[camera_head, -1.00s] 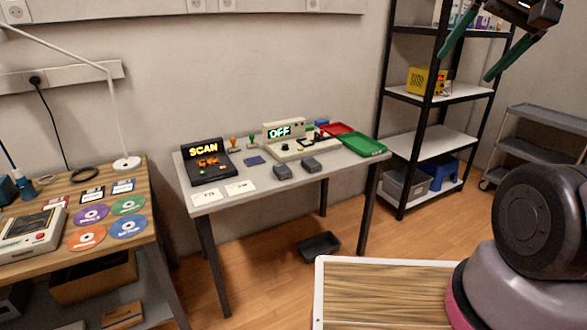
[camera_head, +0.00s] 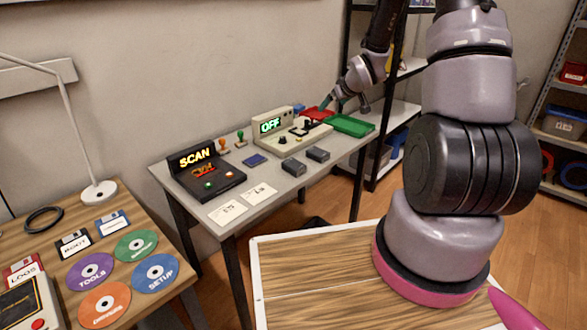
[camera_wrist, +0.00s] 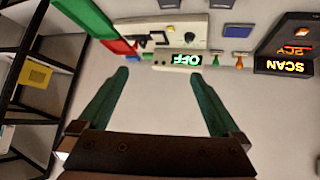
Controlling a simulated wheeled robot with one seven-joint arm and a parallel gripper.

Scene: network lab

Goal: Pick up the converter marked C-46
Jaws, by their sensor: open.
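Two small dark grey boxes, a left one (camera_head: 293,167) and a right one (camera_head: 318,154), lie on the grey table in front of the device showing OFF; they look like the converters. No marking on them is legible, so I cannot tell which is C-46. Both are partly cut off at the top edge of the wrist view, one here (camera_wrist: 222,3) and the other here (camera_wrist: 169,3). My gripper (camera_wrist: 162,68) is open and empty, its green fingers wide apart. In the head view it is above the table's far right part, near the red tray, away from the boxes.
The OFF device (camera_head: 285,128), SCAN device (camera_head: 207,172), red tray (camera_head: 318,114), green tray (camera_head: 351,125), stamps (camera_head: 224,146) and blue card (camera_head: 255,160) share the table (camera_head: 205,240). Two paper cards (camera_head: 228,209) lie at its front. A black shelf (camera_head: 366,172) stands behind right.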

